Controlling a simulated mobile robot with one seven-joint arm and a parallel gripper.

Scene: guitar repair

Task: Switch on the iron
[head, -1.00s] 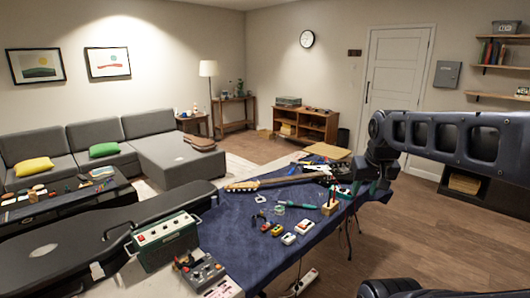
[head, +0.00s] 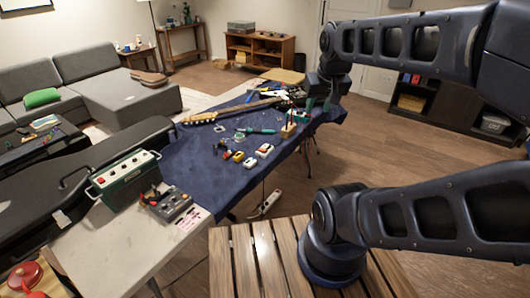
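A slim tool with a green handle (head: 262,130), perhaps the iron, lies on the dark blue cloth near the middle of the workbench. A small grey box with knobs (head: 171,204) stands at the near end of the bench; I cannot tell whether it is the iron's station. A white power strip (head: 265,203) lies on the floor beside the bench. No switch state can be read. My arm reaches over the bench's right far end, and my gripper (head: 315,102) hangs there, small and dark. Its fingers cannot be made out, nor whether it touches anything.
The blue cloth (head: 190,165) also bears a guitar neck (head: 235,109), several small pedals (head: 250,162) and a wooden block holding tools (head: 289,130). A green amplifier box (head: 124,180) and a black guitar case (head: 60,190) are at the left. Wooden floor right of the bench is open.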

